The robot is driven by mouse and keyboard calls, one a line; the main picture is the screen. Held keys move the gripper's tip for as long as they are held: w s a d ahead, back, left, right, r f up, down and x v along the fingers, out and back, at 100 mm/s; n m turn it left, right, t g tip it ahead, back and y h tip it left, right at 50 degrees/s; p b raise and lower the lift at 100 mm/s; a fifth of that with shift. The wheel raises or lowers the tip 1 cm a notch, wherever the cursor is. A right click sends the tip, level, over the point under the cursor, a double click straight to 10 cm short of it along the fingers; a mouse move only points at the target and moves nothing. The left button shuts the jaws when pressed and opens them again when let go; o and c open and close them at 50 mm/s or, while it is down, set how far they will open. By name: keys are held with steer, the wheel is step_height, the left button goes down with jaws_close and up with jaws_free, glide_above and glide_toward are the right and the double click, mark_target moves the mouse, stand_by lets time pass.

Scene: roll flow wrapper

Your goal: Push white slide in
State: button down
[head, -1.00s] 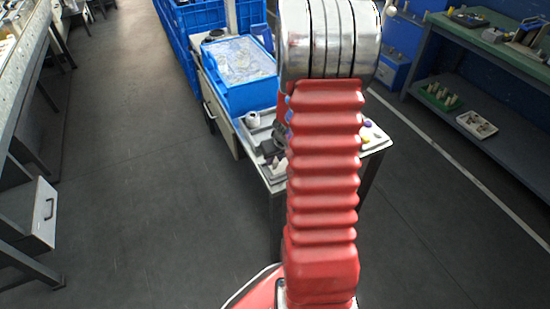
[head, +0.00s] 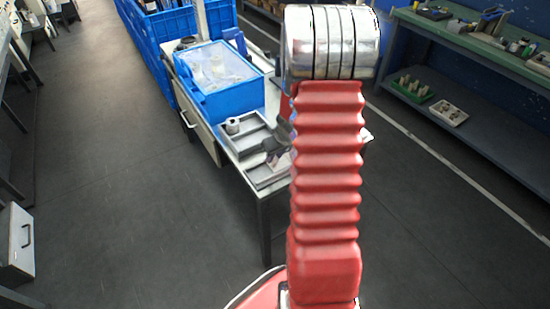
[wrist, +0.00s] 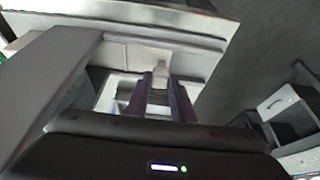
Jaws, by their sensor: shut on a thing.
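A white-fronted drawer with a dark handle, which looks like the white slide (head: 20,240), stands at the left edge of the head view, low under the left bench and cut off by the frame. A white front with a handle (wrist: 276,103) also shows at the right of the wrist view; I cannot tell if it is the same one. My gripper (wrist: 161,82) has two dark fingers close together, shut on a small pale piece (wrist: 160,71) whose shape is mostly hidden. In the head view my arm hides most of the gripper. The gripper is apart from the white slide.
A work table (head: 230,153) stands ahead, with a blue crate (head: 232,101), a grey tray (head: 262,133) and a closed-looking drawer (head: 205,133) with a handle. Blue crates (head: 165,45) stand behind. A green-topped bench (head: 480,46) is at right. Floor between is clear.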

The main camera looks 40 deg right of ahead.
steer(key=shift+d, duration=0.4)
steer(key=c, duration=1.5)
jaws_free()
steer(key=shift+r, duration=0.1)
steer(key=shift+v, duration=6.8)
steer(key=shift+a, duration=0.1)
